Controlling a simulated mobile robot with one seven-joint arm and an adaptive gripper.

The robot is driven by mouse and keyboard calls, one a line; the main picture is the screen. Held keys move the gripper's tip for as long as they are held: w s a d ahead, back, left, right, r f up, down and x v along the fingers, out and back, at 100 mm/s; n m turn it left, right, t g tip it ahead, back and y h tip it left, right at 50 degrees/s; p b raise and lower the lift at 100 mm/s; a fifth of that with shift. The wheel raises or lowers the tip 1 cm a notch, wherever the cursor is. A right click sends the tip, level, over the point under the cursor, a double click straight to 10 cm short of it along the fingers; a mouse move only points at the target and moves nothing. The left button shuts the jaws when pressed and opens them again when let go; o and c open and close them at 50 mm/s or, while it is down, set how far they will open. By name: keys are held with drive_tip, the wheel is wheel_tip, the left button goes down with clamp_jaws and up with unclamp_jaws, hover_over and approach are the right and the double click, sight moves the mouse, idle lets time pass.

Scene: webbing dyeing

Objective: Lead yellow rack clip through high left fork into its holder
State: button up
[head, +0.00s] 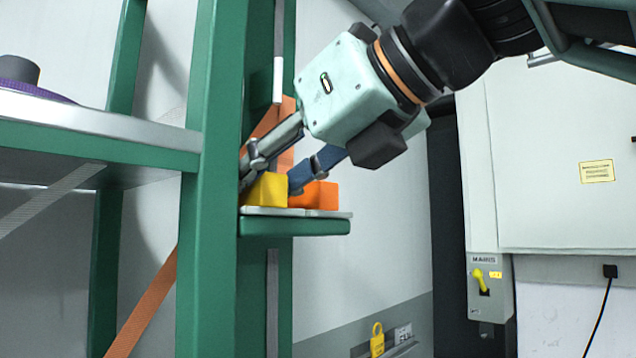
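The yellow rack clip (268,190), a small block, sits on a pale plate on a short green ledge beside the green post. My gripper (270,183) reaches down to it from the upper right. Its two fingers are spread, one tip at the clip's left and one near its right edge. The left tip is partly hidden, so I cannot tell whether they press on the clip. An orange clip (320,195) sits just right of the yellow one on the same ledge. I cannot make out the high left fork.
The green post (208,180) stands close left of my gripper. An orange strap (150,305) slants behind it, and a grey strap (273,300) hangs below the ledge (295,227). A mains switch box (487,288) and a yellow padlock (377,340) are at right and bottom.

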drive_tip(key=shift+s, duration=0.1)
idle(0.4)
drive_tip(key=v, duration=1.2)
drive_tip(key=w+d+f+n+h+p, duration=0.1)
drive_tip(key=w+d+f+n+h, duration=0.2)
drive_tip(key=f+n, duration=0.5)
drive_tip(key=w+d+f+n+h+p, duration=0.25)
drive_tip(key=w+f, duration=0.25)
drive_tip(key=f, duration=0.8)
drive_tip(key=s+d+f+n+g+h, duration=0.1)
drive_tip(key=d+f+n, duration=0.1)
drive_tip(key=f+n, duration=0.3)
drive_tip(key=s+d+f+n+g+h+p, duration=0.1)
drive_tip(key=f+n, duration=0.4)
drive_tip(key=f, duration=0.7)
drive_tip(key=s+d+f+n+g+h, duration=0.1)
drive_tip(key=s+d+f+n+h, duration=0.1)
drive_tip(key=f, duration=0.7)
drive_tip(key=shift+s+d+n+h+p, duration=0.2)
drive_tip(key=shift+s+d+n, duration=0.25)
drive_tip(key=shift+n, duration=0.5)
drive_tip(key=shift+s+d+n+h+p, duration=0.2)
drive_tip(key=shift+d+n, duration=0.4)
drive_tip(key=shift+n, duration=0.3)
